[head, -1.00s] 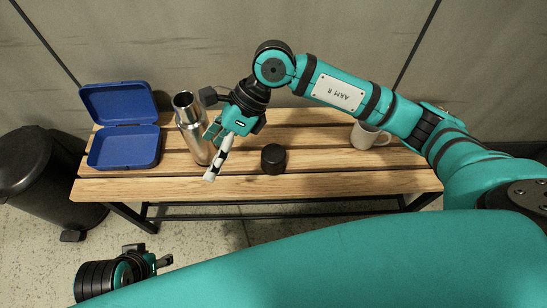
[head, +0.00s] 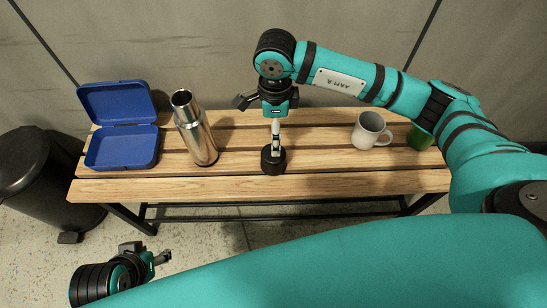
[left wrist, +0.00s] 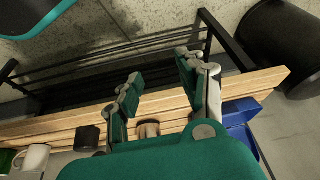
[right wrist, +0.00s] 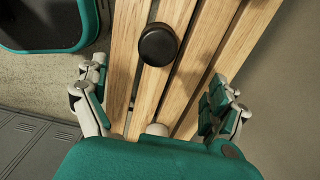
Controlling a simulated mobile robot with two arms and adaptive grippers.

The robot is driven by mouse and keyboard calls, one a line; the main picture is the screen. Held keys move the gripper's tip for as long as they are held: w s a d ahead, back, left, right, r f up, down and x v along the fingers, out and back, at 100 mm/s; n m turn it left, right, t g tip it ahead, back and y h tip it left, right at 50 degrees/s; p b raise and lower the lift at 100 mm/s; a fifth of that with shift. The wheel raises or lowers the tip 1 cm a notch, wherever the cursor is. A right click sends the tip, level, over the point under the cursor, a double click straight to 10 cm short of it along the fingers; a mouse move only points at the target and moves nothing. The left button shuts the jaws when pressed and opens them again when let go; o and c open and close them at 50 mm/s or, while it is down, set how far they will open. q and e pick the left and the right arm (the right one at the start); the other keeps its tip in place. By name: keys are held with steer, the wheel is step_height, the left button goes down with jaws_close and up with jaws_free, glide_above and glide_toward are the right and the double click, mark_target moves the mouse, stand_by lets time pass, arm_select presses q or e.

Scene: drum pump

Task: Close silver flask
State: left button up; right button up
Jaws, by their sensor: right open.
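The silver flask (head: 197,135) stands upright on the wooden bench with its mouth uncovered. A black cap (head: 273,160) sits on the bench to its right; it also shows in the right wrist view (right wrist: 158,45) and the left wrist view (left wrist: 87,138). My right gripper (head: 276,140) is above the cap and overlaps it in the head view. In the right wrist view its fingers (right wrist: 160,85) are wide apart and empty, with the cap outside them. My left gripper (head: 165,257) is low in front of the bench, open and empty, with its fingers (left wrist: 158,72) apart.
A blue open box (head: 122,148) lies on the bench left of the flask. A white mug (head: 369,131) and a green object (head: 419,138) stand to the right. A dark bin (head: 35,180) stands left of the bench. Bench between flask and cap is clear.

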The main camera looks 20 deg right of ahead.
mark_target(274, 158)
step_height(274, 158, down, 7)
steer(key=shift+f+b, duration=0.15)
steer(key=shift+b, duration=0.55)
arm_select(q)
steer(key=w+d+r+t+h, duration=0.1)
steer(key=w+d+r+t, duration=0.1)
steer(key=w, duration=0.5)
steer(key=shift+w+d+r+t, duration=0.35)
steer(key=shift+r+t, duration=0.2)
steer(key=shift+t, duration=0.65)
arm_select(e)
steer(key=shift+f, duration=0.25)
steer(key=f, duration=0.1)
steer(key=f+b, duration=0.1)
steer(key=f, duration=0.3)
steer(key=shift+s+a+b, duration=0.2)
steer(key=shift+a+b, duration=0.05)
steer(key=shift+b, duration=0.05)
steer(key=shift+f, duration=0.1)
arm_select(q)
steer(key=w+d+r+t+h, duration=0.1)
steer(key=w+d+r+t, duration=0.1)
steer(key=w+r+t, duration=0.2)
steer(key=shift+w+r+m, duration=0.3)
steer(key=shift+w+r, duration=0.15)
steer(key=shift+r, duration=0.05)
arm_select(e)
steer(key=c, duration=1.2)
